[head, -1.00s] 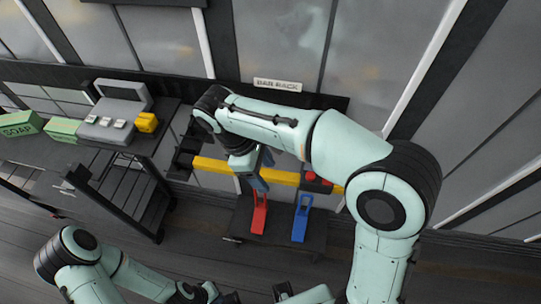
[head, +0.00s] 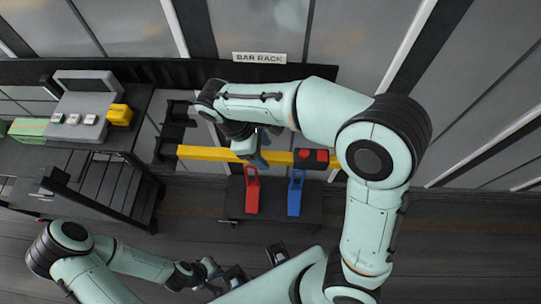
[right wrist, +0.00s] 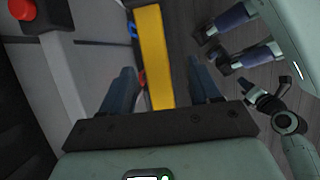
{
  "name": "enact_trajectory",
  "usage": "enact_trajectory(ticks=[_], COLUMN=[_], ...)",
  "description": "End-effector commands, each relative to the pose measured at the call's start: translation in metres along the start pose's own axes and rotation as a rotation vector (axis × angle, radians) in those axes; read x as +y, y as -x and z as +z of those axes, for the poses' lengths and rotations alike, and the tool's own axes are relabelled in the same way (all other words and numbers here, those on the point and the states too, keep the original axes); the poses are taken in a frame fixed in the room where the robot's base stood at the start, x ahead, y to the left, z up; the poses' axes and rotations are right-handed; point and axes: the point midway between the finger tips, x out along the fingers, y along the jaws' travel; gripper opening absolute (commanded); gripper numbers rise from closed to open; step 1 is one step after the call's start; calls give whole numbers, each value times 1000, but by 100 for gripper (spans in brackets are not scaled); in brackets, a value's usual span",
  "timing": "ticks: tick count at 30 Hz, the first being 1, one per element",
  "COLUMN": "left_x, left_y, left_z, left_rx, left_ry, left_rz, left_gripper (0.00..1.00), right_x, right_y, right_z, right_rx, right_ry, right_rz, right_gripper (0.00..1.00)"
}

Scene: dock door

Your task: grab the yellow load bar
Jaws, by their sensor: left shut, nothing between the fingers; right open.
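The yellow load bar (head: 205,153) lies level across the rack in the head view. My right gripper (head: 262,160) is over its middle and hides part of it. In the right wrist view the bar (right wrist: 155,60) runs lengthwise between the two spread fingers of the right gripper (right wrist: 162,85), with a gap on each side. I cannot tell how deep the bar sits between them. My left gripper (head: 213,268) is shut and empty at the bottom of the head view, well away from the bar; it also shows at the right of the right wrist view.
A sign reading BAR RACK (head: 259,58) is above the rack. Red (head: 252,190) and blue (head: 295,192) handled items stand below the bar. Red pieces (head: 312,154) sit near its right end.

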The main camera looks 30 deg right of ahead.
Motion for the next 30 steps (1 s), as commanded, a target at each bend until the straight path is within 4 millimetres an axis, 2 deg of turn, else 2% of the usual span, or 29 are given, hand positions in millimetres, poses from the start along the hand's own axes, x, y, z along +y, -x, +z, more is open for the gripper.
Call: enact_trajectory(ticks=[3, 7, 16, 17, 18, 22, 30], left_x=[-1, -3, -3, -3, -3, -3, -3], left_y=[-3, -6, -6, -6, -6, -6, -6], left_z=[1, 2, 2, 2, 2, 2, 2], left_rx=[-1, -3, -3, -3, -3, -3, -3], left_ry=[1, 1, 1, 1, 1, 1, 1], left_rz=[0, -1, -1, -1, -1, -1, -1], left_gripper=[0, 0, 0, 0, 0, 0, 0], right_x=[4, 4, 5, 5, 5, 5, 5], right_y=[-21, -37, -42, -42, -42, -41, -40], right_z=[3, 2, 2, 2, 2, 2, 2], right_rx=[-5, -5, -2, -2, -2, -2, -1], right_ry=[0, 2, 1, 1, 1, 1, 1], right_rz=[-3, -2, 0, 0, 0, 0, 1], right_gripper=[62, 62, 62, 55, 42, 0, 0])
